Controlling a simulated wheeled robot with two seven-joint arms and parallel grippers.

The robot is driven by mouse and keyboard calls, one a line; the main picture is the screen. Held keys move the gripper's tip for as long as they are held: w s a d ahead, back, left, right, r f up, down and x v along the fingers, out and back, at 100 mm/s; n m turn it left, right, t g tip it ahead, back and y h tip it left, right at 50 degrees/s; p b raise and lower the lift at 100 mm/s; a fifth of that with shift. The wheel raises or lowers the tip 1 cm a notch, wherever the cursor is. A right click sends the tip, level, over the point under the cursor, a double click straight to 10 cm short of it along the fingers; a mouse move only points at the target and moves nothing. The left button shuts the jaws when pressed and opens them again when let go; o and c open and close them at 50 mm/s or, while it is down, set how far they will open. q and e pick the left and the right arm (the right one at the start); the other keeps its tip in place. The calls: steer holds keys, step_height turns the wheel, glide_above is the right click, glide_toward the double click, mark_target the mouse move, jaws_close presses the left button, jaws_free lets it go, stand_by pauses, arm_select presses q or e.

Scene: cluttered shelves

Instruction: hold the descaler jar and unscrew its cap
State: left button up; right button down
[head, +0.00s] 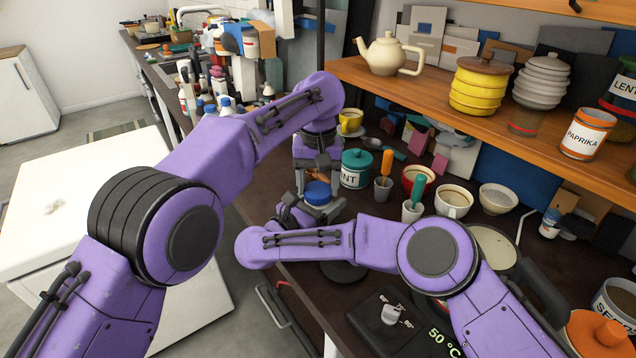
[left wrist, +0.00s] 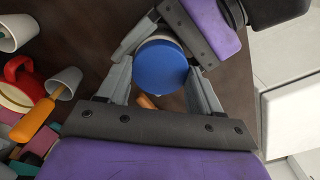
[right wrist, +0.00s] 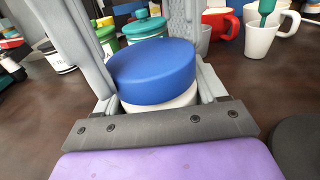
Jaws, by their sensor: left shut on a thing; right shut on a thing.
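The descaler jar has a blue cap (head: 317,190) and stands near the front edge of the dark counter. My left gripper (head: 318,180) comes down from above, with its fingers on either side of the cap (left wrist: 160,67). My right gripper (head: 312,210) reaches in from the side, lower down, and is shut on the white jar body (right wrist: 172,101) just under the cap. The jar looks upright, and the cap sits on it. Most of the jar body and its label are hidden by my fingers.
A teal canister (head: 356,169), a cup with an orange-handled tool (head: 384,178) and a red mug (head: 418,179) stand just right of the jar. A dial panel (head: 395,318) lies at the front. A wooden shelf (head: 440,100) with a teapot (head: 387,54) overhangs behind.

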mark_target(318, 189)
arm_select(q)
steer(key=shift+r, duration=0.15)
steer(key=shift+r, duration=1)
steer(key=shift+r, duration=1.95)
arm_select(e)
jaws_free()
